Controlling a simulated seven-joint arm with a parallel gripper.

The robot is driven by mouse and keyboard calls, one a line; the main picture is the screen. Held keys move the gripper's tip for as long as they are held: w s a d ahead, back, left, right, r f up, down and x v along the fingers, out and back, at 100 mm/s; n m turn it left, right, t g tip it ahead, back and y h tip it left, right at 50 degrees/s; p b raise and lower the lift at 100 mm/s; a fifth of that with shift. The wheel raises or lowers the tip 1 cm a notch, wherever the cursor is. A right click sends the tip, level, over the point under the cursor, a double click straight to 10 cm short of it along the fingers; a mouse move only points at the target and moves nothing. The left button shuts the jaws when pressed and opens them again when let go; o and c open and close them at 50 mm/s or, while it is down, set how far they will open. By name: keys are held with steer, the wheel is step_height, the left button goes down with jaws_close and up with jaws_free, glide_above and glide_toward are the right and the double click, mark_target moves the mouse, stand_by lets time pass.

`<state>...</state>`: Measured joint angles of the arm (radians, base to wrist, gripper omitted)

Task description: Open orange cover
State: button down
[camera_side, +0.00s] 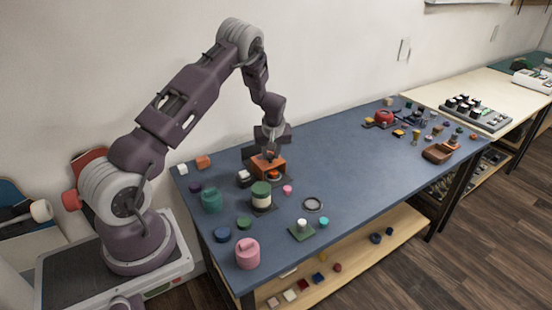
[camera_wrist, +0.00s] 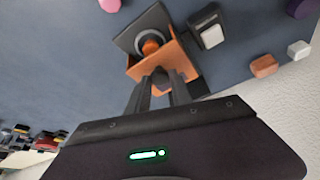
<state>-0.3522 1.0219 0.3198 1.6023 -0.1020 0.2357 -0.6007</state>
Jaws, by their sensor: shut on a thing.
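The orange cover (camera_side: 270,165) stands on the blue table at the far left part, on a dark base. In the wrist view the orange cover (camera_wrist: 180,57) is a folded orange piece beside a dark square plate (camera_wrist: 150,18) with a grey ring and an orange knob (camera_wrist: 150,46) in it. My gripper (camera_side: 270,150) is above the cover. In the wrist view its two fingers (camera_wrist: 163,82) reach the cover's near edge and are shut on it. The exact contact is partly hidden by the fingers.
A white and black block (camera_wrist: 211,33) stands close beside the cover. A green and cream jar (camera_side: 261,193) stands in front of it. The table's middle is clear.

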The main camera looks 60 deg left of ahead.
steer(key=a, duration=0.5)
steer(key=shift+a, duration=0.2)
steer(key=c, duration=1.1)
jaws_free()
steer(key=shift+c, duration=0.2)
